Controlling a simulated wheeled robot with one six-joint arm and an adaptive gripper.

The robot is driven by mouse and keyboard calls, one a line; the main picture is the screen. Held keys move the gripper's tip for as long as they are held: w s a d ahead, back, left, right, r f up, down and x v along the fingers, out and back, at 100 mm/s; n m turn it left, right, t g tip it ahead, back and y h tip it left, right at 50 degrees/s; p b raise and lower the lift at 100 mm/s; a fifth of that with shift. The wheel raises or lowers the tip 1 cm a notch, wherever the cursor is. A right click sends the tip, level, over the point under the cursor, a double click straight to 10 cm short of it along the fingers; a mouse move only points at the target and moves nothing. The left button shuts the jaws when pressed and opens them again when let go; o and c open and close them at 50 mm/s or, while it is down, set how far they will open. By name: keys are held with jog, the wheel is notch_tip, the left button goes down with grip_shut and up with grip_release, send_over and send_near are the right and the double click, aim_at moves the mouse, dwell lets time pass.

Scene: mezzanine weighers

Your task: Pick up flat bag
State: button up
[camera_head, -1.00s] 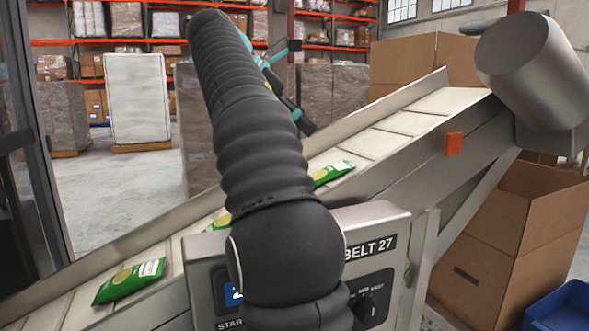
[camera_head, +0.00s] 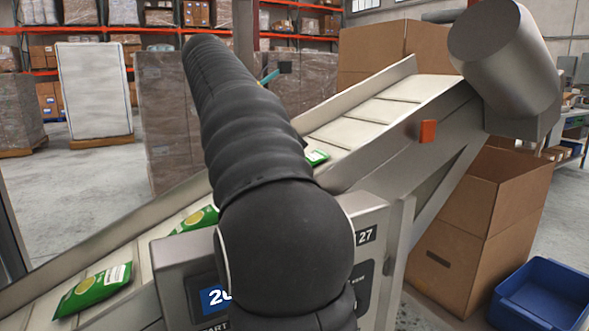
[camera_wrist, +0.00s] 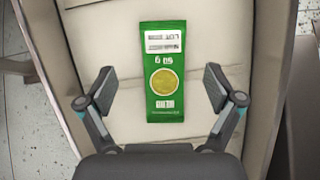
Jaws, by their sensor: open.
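In the wrist view a flat green bag (camera_wrist: 165,98) with a white label and a yellow round picture lies on the pale belt (camera_wrist: 118,28). My gripper (camera_wrist: 159,78) is open, with one finger to each side of the bag and nothing between the tips but the bag farther down the view; I cannot tell the height gap. In the head view, green bags lie on the sloping belt: one at lower left (camera_head: 93,290), one in the middle (camera_head: 197,220) and one upper (camera_head: 317,157), the last two partly behind my arm. My gripper is mostly hidden there.
The belt's metal side rail (camera_head: 365,85) runs along its far side. Cardboard boxes (camera_head: 480,230) and a blue bin (camera_head: 545,300) are at right.

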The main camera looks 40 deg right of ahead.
aim_at(311, 157)
jog(key=x, duration=0.4)
jog(key=shift+s+d+r, duration=0.1)
jog(key=shift+s+d, duration=0.05)
jog(key=shift+s, duration=0.2)
jog(key=shift+d+f, duration=0.35)
jog(key=shift+f, duration=0.05)
jog(key=c, duration=1.2)
